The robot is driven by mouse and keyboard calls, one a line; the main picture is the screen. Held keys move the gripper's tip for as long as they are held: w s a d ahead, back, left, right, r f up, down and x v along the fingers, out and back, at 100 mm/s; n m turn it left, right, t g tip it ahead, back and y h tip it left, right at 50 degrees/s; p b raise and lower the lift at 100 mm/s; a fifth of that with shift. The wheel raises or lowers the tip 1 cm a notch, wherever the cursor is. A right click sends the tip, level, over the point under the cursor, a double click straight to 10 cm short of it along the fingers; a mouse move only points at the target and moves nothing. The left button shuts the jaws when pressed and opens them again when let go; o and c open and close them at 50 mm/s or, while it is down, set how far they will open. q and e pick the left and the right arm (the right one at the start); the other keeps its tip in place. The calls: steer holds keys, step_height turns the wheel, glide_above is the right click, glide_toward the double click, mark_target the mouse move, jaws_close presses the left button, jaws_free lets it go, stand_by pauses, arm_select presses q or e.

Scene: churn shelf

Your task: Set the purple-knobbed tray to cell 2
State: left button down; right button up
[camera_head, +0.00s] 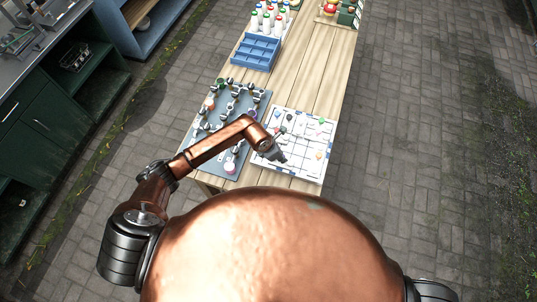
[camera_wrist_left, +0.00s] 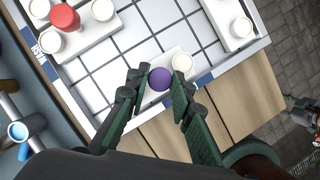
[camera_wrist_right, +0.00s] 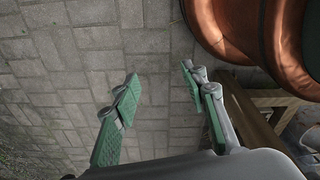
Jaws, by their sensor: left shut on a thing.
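The purple knob (camera_wrist_left: 160,79) is between the fingers of my left gripper (camera_wrist_left: 158,84), which is shut on it. A small white tray (camera_wrist_left: 172,53) with a cream round piece (camera_wrist_left: 181,63) shows around the knob, low over or on the gridded white board (camera_wrist_left: 140,25); I cannot tell whether it touches. In the head view my left gripper (camera_head: 277,155) is over the near left part of the board (camera_head: 300,171). No cell number is legible. My right gripper (camera_wrist_right: 160,80) is open and empty above the paving.
Other white trays, one with a red knob (camera_wrist_left: 65,17), stand on the board. A grey-blue board (camera_head: 205,172) with several upright metal fittings lies left of it. A blue crate (camera_head: 255,53) and bottles (camera_head: 268,18) stand farther back on the wooden table (camera_head: 296,78).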

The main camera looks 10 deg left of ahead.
arm_select(q)
steer(key=shift+d, duration=0.2)
steer(key=shift+a, duration=0.1)
steer(key=c, duration=1.7)
jaws_free()
steer(key=shift+r, duration=0.15)
steer(key=v, duration=1.1)
steer(key=shift+s+a+r, duration=0.15)
steer(key=shift+r, duration=0.2)
arm_select(e)
steer(key=shift+s, duration=0.75)
